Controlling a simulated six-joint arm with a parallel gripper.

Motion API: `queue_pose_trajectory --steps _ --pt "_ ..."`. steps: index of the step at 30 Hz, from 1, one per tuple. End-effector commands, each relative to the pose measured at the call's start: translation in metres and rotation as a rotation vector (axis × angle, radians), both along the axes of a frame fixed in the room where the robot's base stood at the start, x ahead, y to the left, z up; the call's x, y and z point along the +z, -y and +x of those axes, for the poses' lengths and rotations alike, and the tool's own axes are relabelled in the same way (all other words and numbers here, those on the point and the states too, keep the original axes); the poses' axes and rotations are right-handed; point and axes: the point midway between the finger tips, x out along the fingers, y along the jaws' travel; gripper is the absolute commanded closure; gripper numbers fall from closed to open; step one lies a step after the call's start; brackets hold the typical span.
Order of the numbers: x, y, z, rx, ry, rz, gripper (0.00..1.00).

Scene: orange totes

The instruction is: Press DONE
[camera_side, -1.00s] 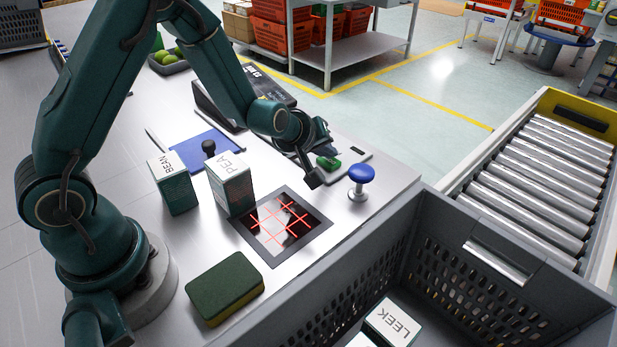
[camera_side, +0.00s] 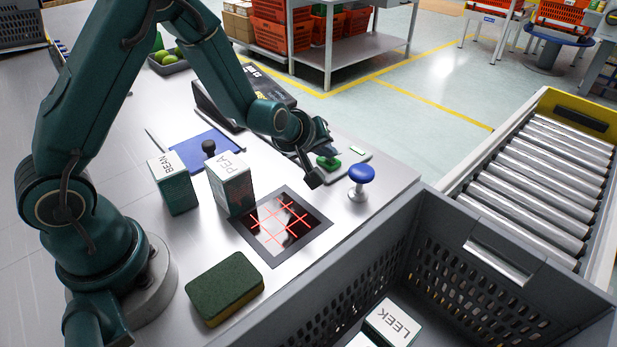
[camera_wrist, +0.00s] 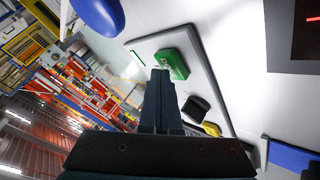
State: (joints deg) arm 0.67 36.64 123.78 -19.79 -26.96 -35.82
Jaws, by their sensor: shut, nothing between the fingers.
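In the wrist view the button (camera_wrist: 174,64) shows white lettering, partly hidden by my fingertips. My gripper (camera_wrist: 161,76) is shut and empty, with its tips at the button's edge. In the side view my gripper (camera_side: 322,150) points down at the button; whether it touches or presses it I cannot tell. A small pale-green strip (camera_side: 357,150) shows on the panel's far end.
A blue knob (camera_side: 361,174) on a metal stem stands close right of the panel. The PEA box (camera_side: 232,185) and BEAN box (camera_side: 174,186) stand left, beside a scanner window (camera_side: 271,258). A grey crate (camera_side: 505,262) holds a LEEK box (camera_side: 393,322). A sponge (camera_side: 225,287) lies in front.

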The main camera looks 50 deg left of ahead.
Motion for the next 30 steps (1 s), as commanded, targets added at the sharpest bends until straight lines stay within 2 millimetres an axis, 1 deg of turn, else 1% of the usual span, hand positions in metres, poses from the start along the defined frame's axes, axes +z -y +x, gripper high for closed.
queue_pose_trajectory --steps 6,17,30 --pt "0.011 0.000 0.000 -0.001 0.001 0.000 1.00" --pt "0.014 0.000 0.000 -0.001 0.001 0.000 1.00" --pt "0.054 0.000 0.000 0.001 0.003 0.001 1.00"
